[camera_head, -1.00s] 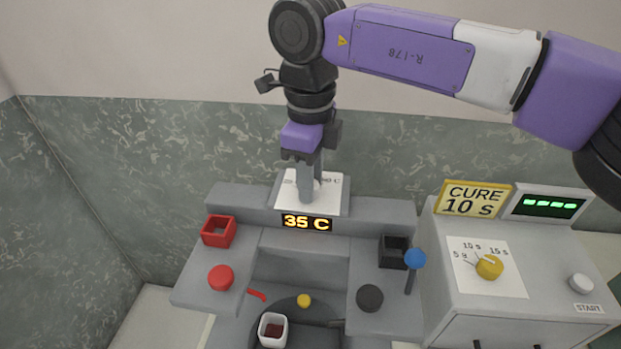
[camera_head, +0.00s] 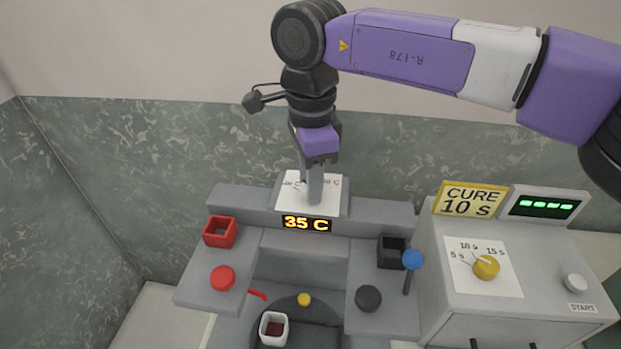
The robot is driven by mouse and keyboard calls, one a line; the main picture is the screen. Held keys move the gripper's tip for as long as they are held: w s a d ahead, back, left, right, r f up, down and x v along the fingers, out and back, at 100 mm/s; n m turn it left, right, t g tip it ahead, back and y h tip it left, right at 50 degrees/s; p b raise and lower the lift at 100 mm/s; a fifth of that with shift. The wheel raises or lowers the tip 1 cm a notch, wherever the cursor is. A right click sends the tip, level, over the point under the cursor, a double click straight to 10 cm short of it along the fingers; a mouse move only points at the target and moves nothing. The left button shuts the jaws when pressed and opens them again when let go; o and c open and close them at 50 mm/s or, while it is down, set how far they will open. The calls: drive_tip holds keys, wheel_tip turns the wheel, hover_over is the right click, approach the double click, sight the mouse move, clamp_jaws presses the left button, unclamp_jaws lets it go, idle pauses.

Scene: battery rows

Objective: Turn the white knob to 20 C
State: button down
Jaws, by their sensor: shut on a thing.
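My gripper (camera_head: 313,185) points down at the white dial plate (camera_head: 333,203) on top of the grey machine's back ledge. It is shut on the white knob, which is mostly hidden behind the fingers. Parts of the printed temperature marks show on the plate, but most are covered or too small to read. The orange display (camera_head: 306,223) just below the plate reads 35 C.
A red square holder (camera_head: 220,232), red button (camera_head: 222,277), black holder (camera_head: 391,252), blue-topped lever (camera_head: 412,260) and white cup (camera_head: 273,329) with dark red contents are in front. At right, a cure box (camera_head: 540,265) has a yellow knob (camera_head: 486,267).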

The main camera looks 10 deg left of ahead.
drive_tip(key=shift+n, duration=0.8)
drive_tip(key=c, duration=1.1)
unclamp_jaws()
drive_tip(key=shift+o, duration=0.2)
drive_tip(key=shift+r, duration=0.15)
wheel_tip(320, 180, up, 8)
drive_tip(key=shift+f+b, duration=0.2)
drive_tip(key=shift+b, duration=0.25)
drive_tip(key=shift+s, duration=0.1)
